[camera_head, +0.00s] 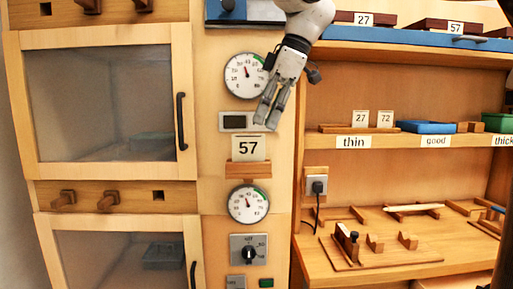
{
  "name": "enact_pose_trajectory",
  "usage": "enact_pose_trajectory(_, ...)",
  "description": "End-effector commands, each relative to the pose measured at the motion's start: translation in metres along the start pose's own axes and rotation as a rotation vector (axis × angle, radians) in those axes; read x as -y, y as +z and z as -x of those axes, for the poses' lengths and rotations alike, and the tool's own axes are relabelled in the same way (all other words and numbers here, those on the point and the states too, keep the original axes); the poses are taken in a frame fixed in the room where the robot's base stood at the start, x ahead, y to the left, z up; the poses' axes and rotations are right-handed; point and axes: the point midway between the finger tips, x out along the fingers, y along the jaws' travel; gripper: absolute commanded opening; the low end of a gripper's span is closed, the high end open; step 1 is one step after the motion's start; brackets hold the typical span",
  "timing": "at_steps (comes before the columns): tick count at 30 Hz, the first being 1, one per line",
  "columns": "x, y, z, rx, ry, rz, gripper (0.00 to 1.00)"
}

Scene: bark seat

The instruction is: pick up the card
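A white card reading 57 (247,148) stands upright in a small wooden holder (248,171) on the panel between the two dials. My gripper (267,122) hangs in front of the panel, fingers pointing down, just above and right of the card's top edge. The fingers look parted, with nothing visible between them. I cannot tell the depth gap between fingertips and card. Other cards show too: a 27 card (360,118) and a 72 card (385,119) on the right shelf, and a 27 card (363,19) and a 57 card (455,28) at the top right.
Dials sit above (246,75) and below (248,204) the holder, with a small display (235,122) left of my fingers. Glass-fronted doors (110,100) stand left. A plugged socket (317,186) and a workbench (390,262) with wooden pieces lie right.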

Motion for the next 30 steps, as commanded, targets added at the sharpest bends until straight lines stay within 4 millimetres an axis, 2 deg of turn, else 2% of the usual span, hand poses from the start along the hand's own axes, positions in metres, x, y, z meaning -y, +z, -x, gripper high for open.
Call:
enact_pose_trajectory(5, 0.000, -0.009, -0.011, -0.003, -0.014, 0.036, 0.31)
enact_pose_trajectory(18, 0.004, -0.016, -0.071, -0.002, -0.012, 0.033, 0.31)
enact_pose_trajectory(21, 0.004, -0.016, -0.077, -0.003, -0.011, 0.033, 0.31)
enact_pose_trajectory(27, 0.003, -0.016, -0.079, -0.004, -0.010, 0.032, 0.31)
enact_pose_trajectory(28, 0.003, -0.016, -0.079, -0.004, -0.010, 0.032, 0.29)
enact_pose_trajectory(30, 0.003, -0.016, -0.078, -0.004, -0.010, 0.032, 0.17)
